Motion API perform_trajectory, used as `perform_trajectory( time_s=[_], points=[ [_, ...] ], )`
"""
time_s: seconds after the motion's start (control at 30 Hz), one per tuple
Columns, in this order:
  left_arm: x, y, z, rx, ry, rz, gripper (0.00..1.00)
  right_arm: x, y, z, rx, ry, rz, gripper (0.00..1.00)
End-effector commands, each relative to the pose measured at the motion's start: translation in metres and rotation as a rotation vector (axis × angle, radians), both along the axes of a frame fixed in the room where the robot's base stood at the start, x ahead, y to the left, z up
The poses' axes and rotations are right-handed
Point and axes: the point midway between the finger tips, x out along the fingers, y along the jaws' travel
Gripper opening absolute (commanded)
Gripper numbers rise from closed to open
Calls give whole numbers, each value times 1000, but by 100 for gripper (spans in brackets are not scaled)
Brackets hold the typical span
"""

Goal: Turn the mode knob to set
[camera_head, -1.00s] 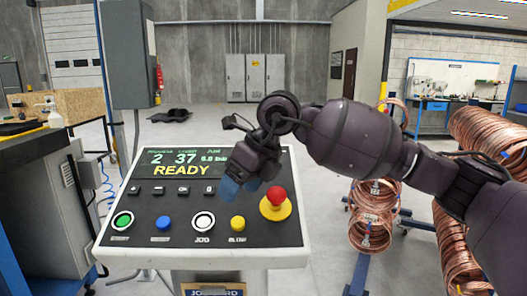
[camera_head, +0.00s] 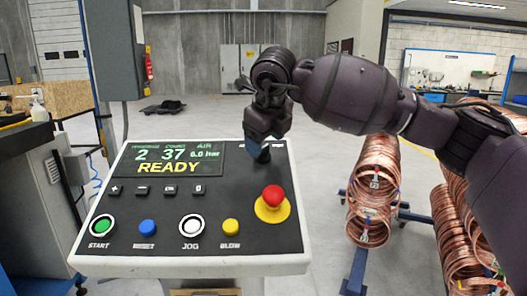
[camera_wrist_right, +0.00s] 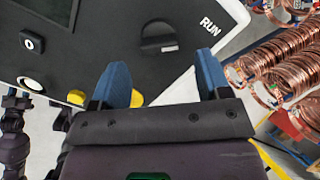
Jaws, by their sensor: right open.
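The mode knob (camera_wrist_right: 157,42) is a dark knob with a grey mark on the black panel in the right wrist view. The word RUN (camera_wrist_right: 209,25) is printed to its right. My right gripper (camera_wrist_right: 162,72) is open, its two blue fingers on either side of the knob's line and short of it in the picture. I cannot tell their height above the panel. In the head view my right gripper (camera_head: 258,150) points down at the panel's upper right and hides most of the knob and its labels. My left gripper is not in view.
The control panel (camera_head: 200,264) has a display (camera_head: 168,159) reading READY. A red emergency stop (camera_head: 273,196) on a yellow base stands close below the gripper. Start (camera_head: 102,226), reset (camera_head: 147,228), jog (camera_head: 191,227) and blow (camera_head: 230,227) buttons line the front. Copper coils (camera_head: 372,190) stand right.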

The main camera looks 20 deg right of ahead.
Motion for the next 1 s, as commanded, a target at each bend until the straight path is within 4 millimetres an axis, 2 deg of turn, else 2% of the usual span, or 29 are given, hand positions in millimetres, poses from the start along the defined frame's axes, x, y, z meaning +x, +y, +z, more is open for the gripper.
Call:
perform_trajectory(
  time_s=[0.03, 0.23, 0.67, 0.9, 1.0],
  points=[
    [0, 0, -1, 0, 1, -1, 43, 4, 0, -9, 1, 3, 0, 70],
    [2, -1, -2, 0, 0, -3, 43, 13, -2, -26, 0, 1, 0, 70],
    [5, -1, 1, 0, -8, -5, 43, 16, -2, -31, 1, 0, 2, 69],
    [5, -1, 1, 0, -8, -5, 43, 16, -2, -31, 1, 0, 2, 32],
    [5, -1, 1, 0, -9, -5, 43, 16, -2, -31, 1, 0, 2, 21]
  ],
)
